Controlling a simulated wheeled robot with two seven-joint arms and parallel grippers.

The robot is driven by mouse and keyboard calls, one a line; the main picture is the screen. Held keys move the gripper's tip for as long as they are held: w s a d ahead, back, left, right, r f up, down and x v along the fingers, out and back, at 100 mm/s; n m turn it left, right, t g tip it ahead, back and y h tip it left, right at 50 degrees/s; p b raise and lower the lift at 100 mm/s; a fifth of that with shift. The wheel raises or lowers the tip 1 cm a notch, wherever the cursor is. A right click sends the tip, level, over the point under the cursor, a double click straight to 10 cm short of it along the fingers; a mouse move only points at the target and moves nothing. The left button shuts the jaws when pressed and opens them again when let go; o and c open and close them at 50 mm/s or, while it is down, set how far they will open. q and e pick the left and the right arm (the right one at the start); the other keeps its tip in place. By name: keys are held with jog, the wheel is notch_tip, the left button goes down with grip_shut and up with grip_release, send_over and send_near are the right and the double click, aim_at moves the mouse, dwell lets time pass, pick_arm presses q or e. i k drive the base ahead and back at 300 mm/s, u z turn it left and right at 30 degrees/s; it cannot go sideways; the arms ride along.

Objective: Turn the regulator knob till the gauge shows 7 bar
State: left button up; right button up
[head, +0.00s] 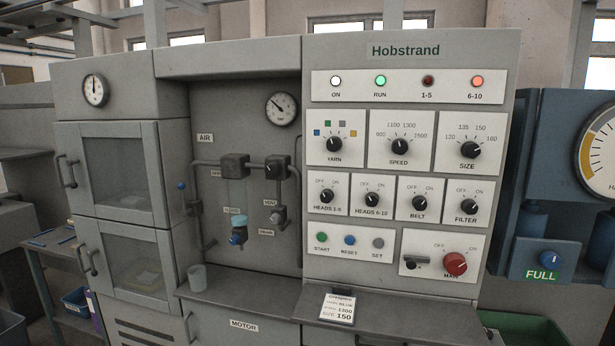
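A round white gauge (281,108) is set at the upper right of the recess marked AIR. Its needle points to the upper left, and its numbers are too small to read. Below it runs grey pipework with two dark blocks, a left block (234,166) and a right block (277,168). A fitting with a blue lower part (237,237) hangs under the left block, and a small grey fitting (278,215) sits under the right one. The small labels are blurred, so I cannot tell which part is the regulator knob. Neither gripper is in view.
To the right, the Hobstrand panel (410,75) carries lamps, dials, switches and a red main knob (455,264). A grey cup (197,276) stands on the ledge (240,290) below the recess. A card (338,308) lies on the right ledge. Another gauge (95,90) is at upper left.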

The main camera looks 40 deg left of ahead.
aim_at(273, 170)
jog(key=u, duration=1.7)
